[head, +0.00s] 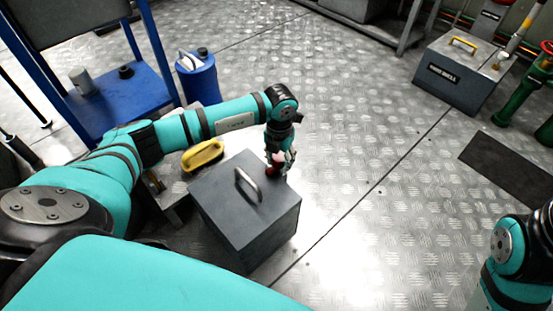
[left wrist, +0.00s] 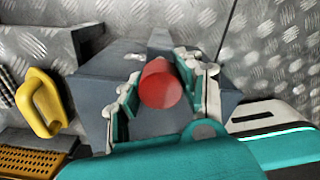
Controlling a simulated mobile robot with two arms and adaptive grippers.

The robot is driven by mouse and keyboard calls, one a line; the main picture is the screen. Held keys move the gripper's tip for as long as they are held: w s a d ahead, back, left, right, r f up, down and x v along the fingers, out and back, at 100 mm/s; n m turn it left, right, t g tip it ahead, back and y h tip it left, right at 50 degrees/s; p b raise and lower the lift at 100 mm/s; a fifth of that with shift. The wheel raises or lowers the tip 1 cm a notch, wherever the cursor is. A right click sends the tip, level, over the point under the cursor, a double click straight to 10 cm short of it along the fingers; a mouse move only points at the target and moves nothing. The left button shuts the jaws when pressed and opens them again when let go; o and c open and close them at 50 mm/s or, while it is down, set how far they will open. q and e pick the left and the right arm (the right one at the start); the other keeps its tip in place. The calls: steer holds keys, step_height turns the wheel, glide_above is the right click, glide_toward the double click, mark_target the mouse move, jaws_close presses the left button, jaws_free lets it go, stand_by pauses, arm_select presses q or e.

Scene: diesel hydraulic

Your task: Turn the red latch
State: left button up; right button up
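The red latch (left wrist: 160,84) shows as a red rounded knob in the left wrist view. In the head view it is a small red patch (head: 271,168) at the far right edge of the dark grey box (head: 225,190). My left gripper (head: 281,160) points down at that edge. In the left wrist view its two fingers (left wrist: 160,88) stand on either side of the knob, very close to it. Whether they press on it I cannot tell. My right arm shows at the lower right of the head view, but its gripper is out of view.
The box has a metal handle (head: 248,185) on its lid. A yellow handle (head: 203,155) sits left of it, also seen in the left wrist view (left wrist: 39,103). A blue canister (head: 198,78) and blue cart (head: 120,100) stand behind.

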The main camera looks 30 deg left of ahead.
arm_select(q)
steer(key=c, duration=0.4)
steer(key=n, duration=0.7)
steer(key=shift+d, duration=0.1)
steer(key=n, duration=1)
steer(key=o, duration=1.2)
steer(key=shift+c, duration=0.2)
step_height(320, 180, up, 12)
